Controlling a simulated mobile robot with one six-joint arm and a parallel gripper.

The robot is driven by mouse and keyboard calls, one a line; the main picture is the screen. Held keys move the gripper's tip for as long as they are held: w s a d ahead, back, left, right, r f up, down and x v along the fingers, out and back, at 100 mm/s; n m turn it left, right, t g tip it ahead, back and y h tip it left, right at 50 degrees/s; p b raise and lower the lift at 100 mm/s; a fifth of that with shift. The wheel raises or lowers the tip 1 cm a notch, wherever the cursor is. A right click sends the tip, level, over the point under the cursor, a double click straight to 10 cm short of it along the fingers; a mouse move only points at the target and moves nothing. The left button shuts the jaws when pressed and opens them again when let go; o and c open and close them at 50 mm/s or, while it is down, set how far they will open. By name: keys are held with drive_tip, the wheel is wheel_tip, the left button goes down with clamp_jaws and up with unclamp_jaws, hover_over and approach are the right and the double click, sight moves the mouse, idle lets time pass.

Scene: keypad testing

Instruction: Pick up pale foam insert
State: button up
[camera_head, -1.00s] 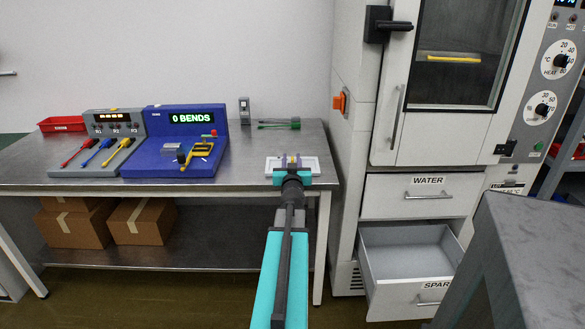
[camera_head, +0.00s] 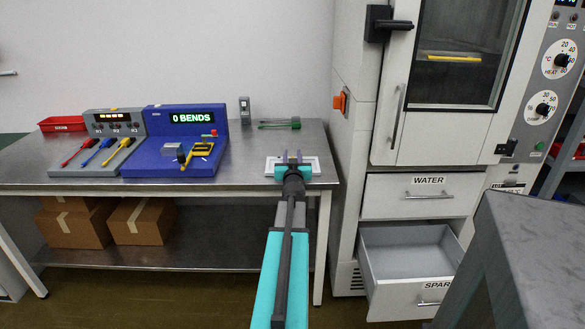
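A white, shallow rectangular tray or frame (camera_head: 318,163) lies on the right end of the metal bench, partly hidden behind my gripper. I cannot make out the pale foam insert as a separate piece; the tray's middle is covered by my gripper. Whether the fingertips touch the tray is too small to tell.
The metal bench (camera_head: 255,177) also carries a blue bend tester (camera_head: 150,160), a grey panel with coloured-handled tools (camera_head: 88,168) and a red bin (camera_head: 62,124). A white cabinet with an open drawer (camera_head: 410,262) stands right of it. A grey surface (camera_head: 525,245) is at near right.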

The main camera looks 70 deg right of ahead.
drive_tip(key=shift+x, duration=0.8)
clamp_jaws()
